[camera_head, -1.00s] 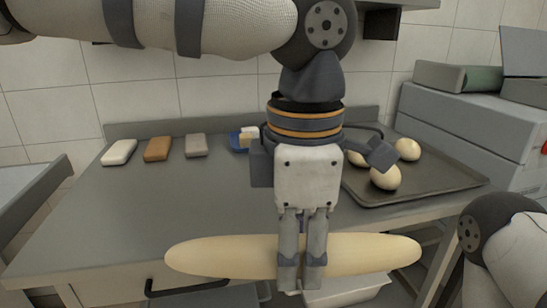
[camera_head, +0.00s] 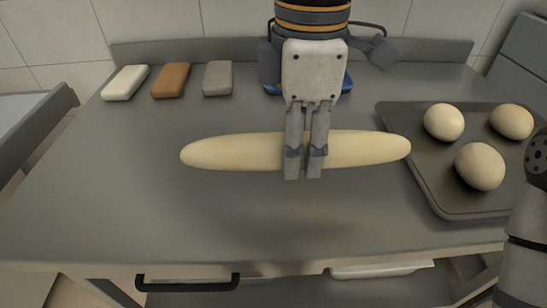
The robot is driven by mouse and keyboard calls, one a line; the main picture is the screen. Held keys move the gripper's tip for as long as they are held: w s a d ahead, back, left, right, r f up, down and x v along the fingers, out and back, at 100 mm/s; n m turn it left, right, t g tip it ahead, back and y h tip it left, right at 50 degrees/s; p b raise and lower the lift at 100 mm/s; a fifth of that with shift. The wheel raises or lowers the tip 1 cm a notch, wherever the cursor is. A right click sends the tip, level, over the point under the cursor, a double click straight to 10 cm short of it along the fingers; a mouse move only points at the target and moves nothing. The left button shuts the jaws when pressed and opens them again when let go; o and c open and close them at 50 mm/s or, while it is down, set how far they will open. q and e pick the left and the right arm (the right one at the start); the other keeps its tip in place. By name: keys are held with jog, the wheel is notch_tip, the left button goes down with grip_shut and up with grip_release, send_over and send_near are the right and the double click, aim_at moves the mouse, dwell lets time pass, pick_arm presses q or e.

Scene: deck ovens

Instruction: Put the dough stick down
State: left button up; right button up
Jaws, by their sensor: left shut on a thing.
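The dough stick (camera_head: 235,151) is long, pale and tapered at both ends. It lies level, left to right, over the middle of the grey table (camera_head: 120,205). My left gripper (camera_head: 304,172) points down and is shut on the dough stick near its middle, its fingers hiding a small part of it. A soft shadow shows on the table below the stick; I cannot tell whether the stick touches the surface. My right arm shows at the right edge, but its gripper is out of view.
A dark tray (camera_head: 448,201) with three dough balls (camera_head: 480,166) stands at the right. White (camera_head: 126,82), brown (camera_head: 171,80) and grey (camera_head: 218,78) blocks lie along the back left. A blue item (camera_head: 347,83) is partly hidden behind my gripper. The front left table is clear.

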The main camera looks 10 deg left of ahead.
pick_arm(q)
send_over(263, 190)
jog(key=f, duration=0.6)
jog(key=shift+d, duration=0.2)
jog(key=f, duration=0.3)
jog(key=shift+a, duration=0.25)
jog(key=shift+f, duration=0.2)
jog(key=shift+f, duration=0.1)
jog(key=shift+s+f, duration=0.2)
jog(key=shift+f, duration=0.45)
jog(key=o, duration=1.1)
jog(key=shift+f, duration=0.1)
jog(key=shift+o, duration=0.8)
jog(key=shift+w+f, duration=0.1)
